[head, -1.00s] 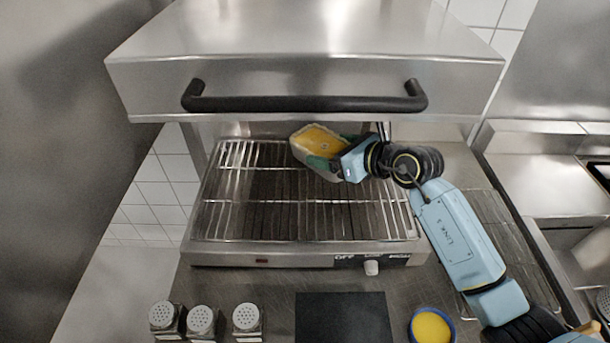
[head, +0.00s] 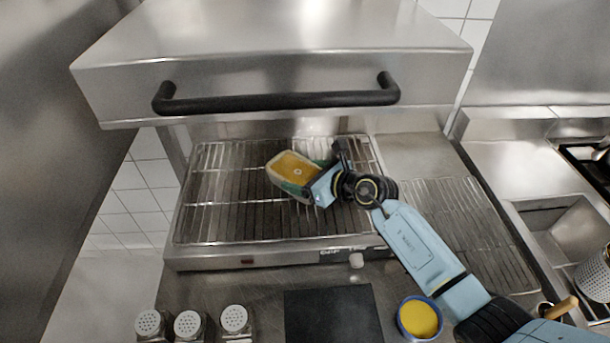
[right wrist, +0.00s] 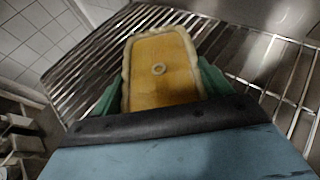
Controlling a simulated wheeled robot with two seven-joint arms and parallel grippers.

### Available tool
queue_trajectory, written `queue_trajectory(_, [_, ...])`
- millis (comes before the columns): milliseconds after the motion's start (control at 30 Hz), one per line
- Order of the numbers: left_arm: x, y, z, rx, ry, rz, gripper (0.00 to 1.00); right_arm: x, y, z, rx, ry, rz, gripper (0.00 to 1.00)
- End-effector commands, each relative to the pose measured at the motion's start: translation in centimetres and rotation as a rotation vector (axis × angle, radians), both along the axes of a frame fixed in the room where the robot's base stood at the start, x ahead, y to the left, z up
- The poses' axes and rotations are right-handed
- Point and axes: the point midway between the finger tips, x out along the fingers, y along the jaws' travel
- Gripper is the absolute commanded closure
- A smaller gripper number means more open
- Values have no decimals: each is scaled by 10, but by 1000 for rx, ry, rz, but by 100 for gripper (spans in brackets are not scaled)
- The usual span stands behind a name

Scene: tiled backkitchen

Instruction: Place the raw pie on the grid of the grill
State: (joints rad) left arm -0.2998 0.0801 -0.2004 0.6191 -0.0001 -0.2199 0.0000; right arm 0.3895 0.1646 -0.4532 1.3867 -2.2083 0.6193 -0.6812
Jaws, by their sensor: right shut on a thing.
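The raw pie (head: 295,167) is a yellow-topped rectangular pie with a pale crust rim. My right gripper (head: 303,184) is shut on it, and it is over the middle of the grill's grid (head: 230,205). In the right wrist view the pie (right wrist: 162,72) sits between the green fingers of the gripper (right wrist: 158,90), with grid bars around it. I cannot tell whether its underside touches the grid. My left gripper is not in view.
Several shakers (head: 189,324) stand at the front left. A black mat (head: 333,315) and a blue-rimmed bowl with yellow contents (head: 419,318) lie in front of the grill. A wire rack (head: 455,225) is to the right. The grid's left part is bare.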

Motion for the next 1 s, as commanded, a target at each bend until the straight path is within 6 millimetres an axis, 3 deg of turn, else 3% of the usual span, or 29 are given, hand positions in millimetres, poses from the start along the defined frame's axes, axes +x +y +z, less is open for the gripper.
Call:
queue_trajectory(300, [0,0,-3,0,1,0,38,1,1,0,3,-5,-1,64])
queue_trajectory(333, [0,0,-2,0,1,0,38,0,0,-3,0,0,1,19])
queue_trajectory(500, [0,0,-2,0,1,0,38,0,0,-2,0,0,0,0])
queue_trajectory(833, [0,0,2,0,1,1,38,0,0,3,1,-1,0,0])
queue_trajectory(1000, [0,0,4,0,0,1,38,-14,-15,10,-2,-2,0,0])
